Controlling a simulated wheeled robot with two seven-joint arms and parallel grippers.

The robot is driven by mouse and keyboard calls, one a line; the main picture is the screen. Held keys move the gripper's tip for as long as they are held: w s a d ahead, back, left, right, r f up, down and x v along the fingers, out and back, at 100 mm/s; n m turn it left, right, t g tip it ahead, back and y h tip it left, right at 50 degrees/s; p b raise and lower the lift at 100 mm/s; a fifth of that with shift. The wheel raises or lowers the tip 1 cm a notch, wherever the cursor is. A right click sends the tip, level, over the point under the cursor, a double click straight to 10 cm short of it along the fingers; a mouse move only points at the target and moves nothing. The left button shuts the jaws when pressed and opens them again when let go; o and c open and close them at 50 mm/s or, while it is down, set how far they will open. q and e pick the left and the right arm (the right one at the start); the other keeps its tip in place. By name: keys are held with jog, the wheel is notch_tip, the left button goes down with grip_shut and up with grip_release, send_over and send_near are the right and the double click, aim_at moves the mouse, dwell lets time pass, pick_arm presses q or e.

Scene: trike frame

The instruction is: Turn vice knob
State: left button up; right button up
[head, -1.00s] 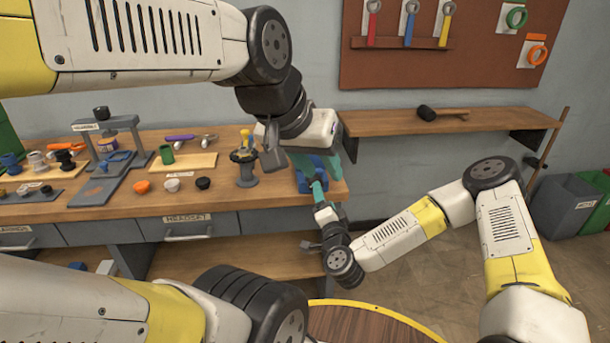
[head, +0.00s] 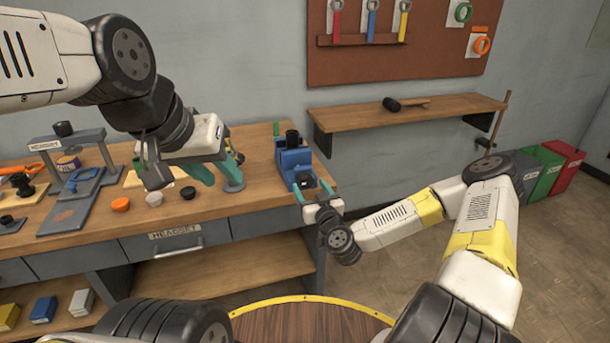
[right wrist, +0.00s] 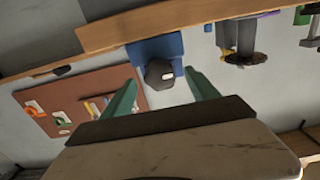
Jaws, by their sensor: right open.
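The blue vice (head: 292,158) stands at the right end of the workbench. Its dark knob (head: 304,180) faces the front edge; the right wrist view also shows the knob (right wrist: 160,73) against the blue body (right wrist: 150,48). My right gripper (head: 312,188) is open in front of the vice. In the right wrist view its teal fingers (right wrist: 160,78) stand on both sides of the knob, with gaps visible. I cannot tell how far they reach along it. My left gripper (head: 217,168) has its teal fingers apart, left of the vice, partly hiding a grey round-based stand (head: 234,186).
Orange, white and black caps (head: 154,199) lie on the workbench (head: 255,205) left of my left gripper. A drawer marked HEADSET (head: 175,238) is below. A wall shelf (head: 400,114) with a mallet (head: 405,103) is behind on the right. A round wooden table (head: 300,325) is in front.

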jog(key=shift+x, duration=1.25)
jog(key=c, duration=1.4)
jog(key=shift+o, duration=0.2)
jog(key=shift+m, duration=0.3)
